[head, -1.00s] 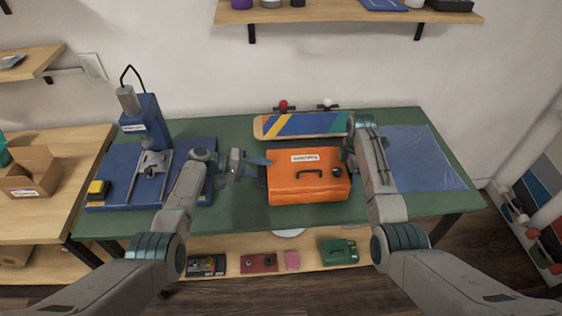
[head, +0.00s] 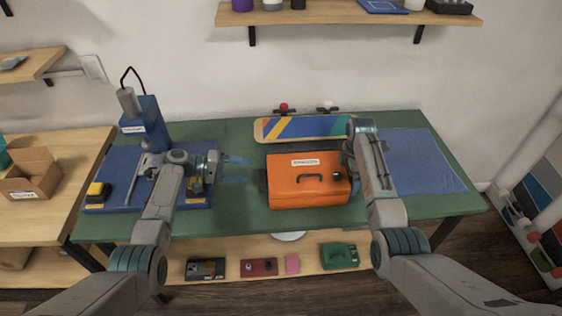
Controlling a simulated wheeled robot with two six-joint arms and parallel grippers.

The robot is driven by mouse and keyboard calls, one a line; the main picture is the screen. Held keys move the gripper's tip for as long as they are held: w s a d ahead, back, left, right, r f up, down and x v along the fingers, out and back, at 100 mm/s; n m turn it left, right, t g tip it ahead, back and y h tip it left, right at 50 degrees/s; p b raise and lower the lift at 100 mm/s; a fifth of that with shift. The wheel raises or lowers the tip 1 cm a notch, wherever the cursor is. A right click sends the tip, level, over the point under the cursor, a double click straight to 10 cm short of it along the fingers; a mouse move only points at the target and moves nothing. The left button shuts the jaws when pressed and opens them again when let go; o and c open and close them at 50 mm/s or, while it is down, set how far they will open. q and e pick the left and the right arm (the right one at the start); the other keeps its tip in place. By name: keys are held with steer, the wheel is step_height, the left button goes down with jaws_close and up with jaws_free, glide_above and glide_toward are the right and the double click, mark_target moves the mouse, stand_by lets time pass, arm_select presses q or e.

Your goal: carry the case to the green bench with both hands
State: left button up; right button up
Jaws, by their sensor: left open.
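The orange case (head: 300,190) with a dark top handle and a white label rests on the green bench (head: 237,213), right of its middle. My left gripper (head: 238,171) is open and empty, to the left of the case and apart from it. My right gripper (head: 346,160) is at the case's right side; its fingers are mostly hidden by my own arm, so I cannot tell whether it is open or touches the case.
A skateboard deck (head: 300,127) lies behind the case. A blue cloth (head: 423,160) covers the bench's right end. Toolboxes, including a green one (head: 340,255), sit on the lower shelf.

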arm_select(q)
steer(key=shift+a+r, duration=0.1)
steer(key=shift+a, duration=0.25)
arm_select(e)
steer(key=shift+r, duration=0.4)
step_height(320, 180, up, 11)
arm_select(q)
steer(key=shift+s, duration=0.1)
